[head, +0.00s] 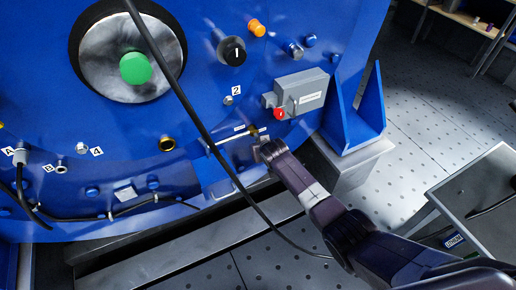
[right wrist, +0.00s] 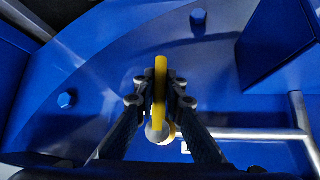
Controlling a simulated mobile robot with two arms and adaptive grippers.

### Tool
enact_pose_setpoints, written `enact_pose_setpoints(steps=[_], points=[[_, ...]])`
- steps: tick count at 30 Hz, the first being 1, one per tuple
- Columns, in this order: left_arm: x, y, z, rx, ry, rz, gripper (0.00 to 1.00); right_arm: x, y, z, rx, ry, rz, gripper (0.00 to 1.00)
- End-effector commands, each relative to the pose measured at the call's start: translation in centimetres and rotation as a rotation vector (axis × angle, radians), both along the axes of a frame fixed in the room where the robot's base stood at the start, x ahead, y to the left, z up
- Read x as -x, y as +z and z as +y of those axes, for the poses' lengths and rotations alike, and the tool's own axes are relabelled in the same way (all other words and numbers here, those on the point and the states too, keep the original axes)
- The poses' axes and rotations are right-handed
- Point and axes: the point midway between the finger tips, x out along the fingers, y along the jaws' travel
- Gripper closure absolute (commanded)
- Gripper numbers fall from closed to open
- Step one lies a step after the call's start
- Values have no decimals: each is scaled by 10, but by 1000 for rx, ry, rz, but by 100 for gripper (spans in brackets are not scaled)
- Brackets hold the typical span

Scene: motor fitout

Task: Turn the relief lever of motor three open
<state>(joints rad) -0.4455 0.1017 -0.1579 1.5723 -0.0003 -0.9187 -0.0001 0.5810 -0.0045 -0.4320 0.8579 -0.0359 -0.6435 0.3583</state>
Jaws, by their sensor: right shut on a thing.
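The yellow relief lever (right wrist: 160,75) stands in the middle of the right wrist view, with a round pale hub at its lower end. My right gripper (right wrist: 160,92) has its two fingers closed on it, one on each side. In the head view my right gripper (head: 260,149) reaches in from the lower right to the lower part of the blue motor housing (head: 305,15). There the gripper hides most of the lever, and only a small yellow bit (head: 253,131) shows above it. The lever's exact angle is hard to tell. My left gripper is not in view.
A metal rod (head: 228,138) runs beside the lever. A grey box (head: 302,88) with a red knob (head: 278,114) sits above right. A black cable (head: 187,103) hangs diagonally across the housing, close to the gripper. A grey cart (head: 475,190) stands at right.

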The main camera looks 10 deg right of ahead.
Motion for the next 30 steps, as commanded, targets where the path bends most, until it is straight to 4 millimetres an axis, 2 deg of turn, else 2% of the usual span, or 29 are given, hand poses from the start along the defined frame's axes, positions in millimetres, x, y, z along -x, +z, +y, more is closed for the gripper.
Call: enact_pose_setpoints(steps=[9,10,15,25,30], points=[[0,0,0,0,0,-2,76,1,-2,-1,6,1,3,100],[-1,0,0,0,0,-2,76,1,-2,-1,6,1,3,89],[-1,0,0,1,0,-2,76,1,-2,-1,5,0,2,72],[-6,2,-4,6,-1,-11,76,1,0,0,2,1,0,72],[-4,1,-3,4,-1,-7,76,8,7,-1,1,1,-1,72]])
